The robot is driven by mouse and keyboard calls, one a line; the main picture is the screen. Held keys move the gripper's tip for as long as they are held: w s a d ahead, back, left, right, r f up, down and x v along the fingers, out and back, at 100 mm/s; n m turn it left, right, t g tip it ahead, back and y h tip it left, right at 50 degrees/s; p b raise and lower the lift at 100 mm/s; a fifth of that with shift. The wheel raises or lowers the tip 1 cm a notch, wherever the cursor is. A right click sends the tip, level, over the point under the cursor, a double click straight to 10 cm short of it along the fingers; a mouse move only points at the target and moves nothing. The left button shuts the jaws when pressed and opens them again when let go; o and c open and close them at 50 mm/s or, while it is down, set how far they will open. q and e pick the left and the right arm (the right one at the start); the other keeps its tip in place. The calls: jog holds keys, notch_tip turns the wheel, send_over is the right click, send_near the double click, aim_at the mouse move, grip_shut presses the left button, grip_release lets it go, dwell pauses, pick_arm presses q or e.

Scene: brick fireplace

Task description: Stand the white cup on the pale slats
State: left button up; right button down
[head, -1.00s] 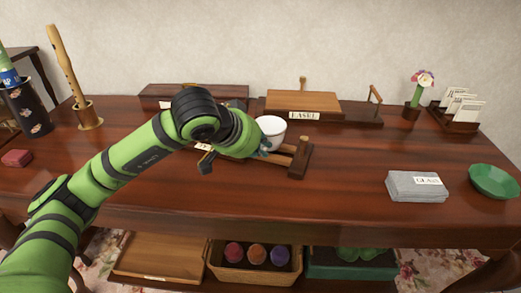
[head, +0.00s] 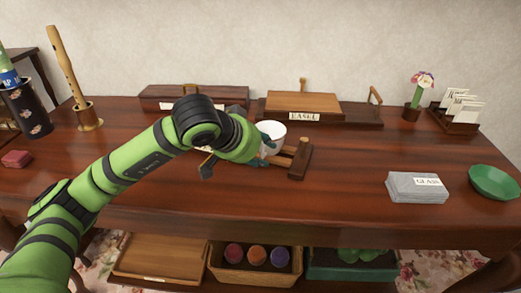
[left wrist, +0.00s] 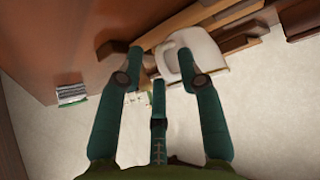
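The white cup (head: 274,129) stands about upright at the pale slats (head: 288,150), a low wooden rack in the middle of the table. It looks set down on them, though my fingers hide its base. My left gripper (head: 267,148) is at the cup's left and front side, with its fingers spread. In the left wrist view the cup (left wrist: 206,50) lies behind the right-hand finger, and the left-hand finger stands clear of it. The slats (left wrist: 185,22) run past the cup there. The gripper (left wrist: 160,62) looks open. My right gripper is not in view.
A wooden easel box (head: 300,102) stands close behind the rack, with a long dark box (head: 190,94) to its left. The table front between rack and coasters is clear.

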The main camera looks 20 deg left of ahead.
pick_arm(q)
jog(key=v, duration=1.2)
